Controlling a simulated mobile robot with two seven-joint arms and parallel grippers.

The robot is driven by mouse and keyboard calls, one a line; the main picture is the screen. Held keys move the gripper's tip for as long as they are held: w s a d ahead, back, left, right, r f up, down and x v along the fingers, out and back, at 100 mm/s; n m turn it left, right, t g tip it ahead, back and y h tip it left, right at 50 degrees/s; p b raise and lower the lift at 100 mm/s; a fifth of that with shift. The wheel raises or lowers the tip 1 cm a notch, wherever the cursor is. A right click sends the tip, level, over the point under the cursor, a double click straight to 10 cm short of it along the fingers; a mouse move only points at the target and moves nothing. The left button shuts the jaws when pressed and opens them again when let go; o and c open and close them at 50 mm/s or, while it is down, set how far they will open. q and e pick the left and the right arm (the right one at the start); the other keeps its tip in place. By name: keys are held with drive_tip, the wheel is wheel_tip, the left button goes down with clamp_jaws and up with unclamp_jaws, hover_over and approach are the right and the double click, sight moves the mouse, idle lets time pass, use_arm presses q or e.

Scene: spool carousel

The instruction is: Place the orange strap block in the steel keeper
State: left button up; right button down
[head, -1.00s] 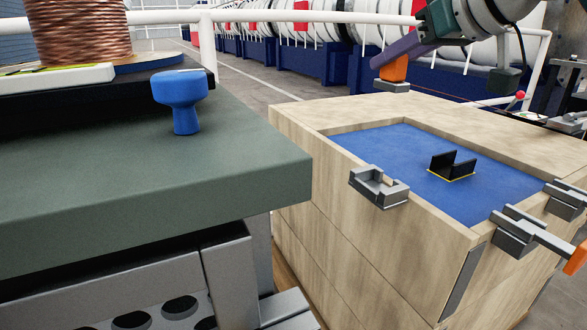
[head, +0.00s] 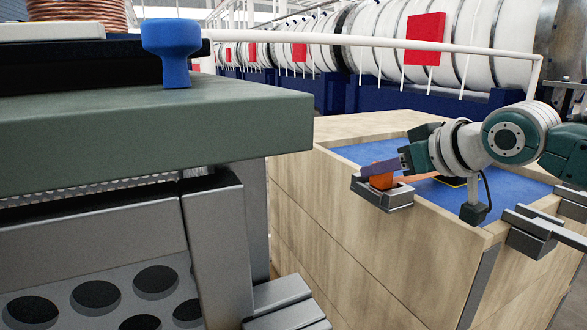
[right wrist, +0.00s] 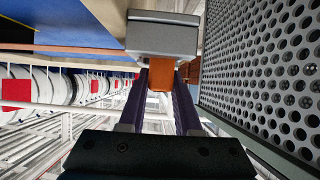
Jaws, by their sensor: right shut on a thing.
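The orange strap block (head: 381,181) is at the grey steel keeper (head: 384,199) on the crate's near rim. An orange strap (head: 415,178) runs from the block over the crate. My left gripper is not in view.
The wooden crate (head: 340,220) has a blue top (head: 500,205). Another steel fitting (head: 530,240) sits on its rim at right. A green-topped bench (head: 150,125) with a blue knob (head: 172,50) stands at left. A perforated panel (right wrist: 270,75) is close in the right wrist view.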

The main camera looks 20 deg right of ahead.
drive_tip(key=shift+r, duration=0.1)
drive_tip(key=c, duration=0.6)
unclamp_jaws()
drive_tip(key=shift+s+r, duration=0.15)
drive_tip(key=a+p+v, duration=0.1)
drive_tip(key=p+v, duration=0.4)
drive_tip(key=v, duration=0.6)
drive_tip(key=s+a+f+g, duration=0.4)
drive_tip(key=s+a+f, duration=0.2)
drive_tip(key=s, duration=0.5)
drive_tip(key=s+a+f+n+g, duration=0.1)
drive_tip(key=s+a+f+g, duration=0.3)
drive_tip(key=s+a, duration=0.3)
drive_tip(key=s+f, duration=0.1)
drive_tip(key=s, duration=0.4)
drive_tip(key=shift+a+f+g+h, duration=0.15)
drive_tip(key=shift+f+g+h, duration=0.15)
drive_tip(key=shift+f, duration=0.1)
